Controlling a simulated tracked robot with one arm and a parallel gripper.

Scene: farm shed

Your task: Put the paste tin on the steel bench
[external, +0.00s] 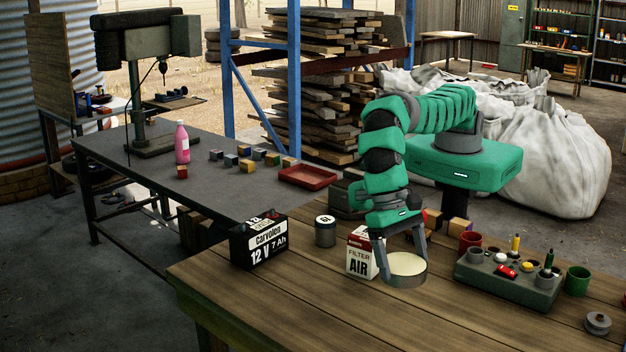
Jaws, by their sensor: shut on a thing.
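The paste tin appears to be the low round tin with a cream lid (407,264), at the front of the wooden table. My gripper (402,258) points down and is shut on it, with one finger on each side. The tin looks level; I cannot tell whether it touches the table or hangs just above it. The steel bench (228,196) is the dark grey-topped one behind and to the left, apart from the wooden table.
On the bench stand a drill press (150,90), a pink bottle (182,142), several small blocks and a red tray (308,175). Its near-left top is mostly clear. A battery (259,240), grey canister (325,231) and filter box (361,253) stand left of my gripper.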

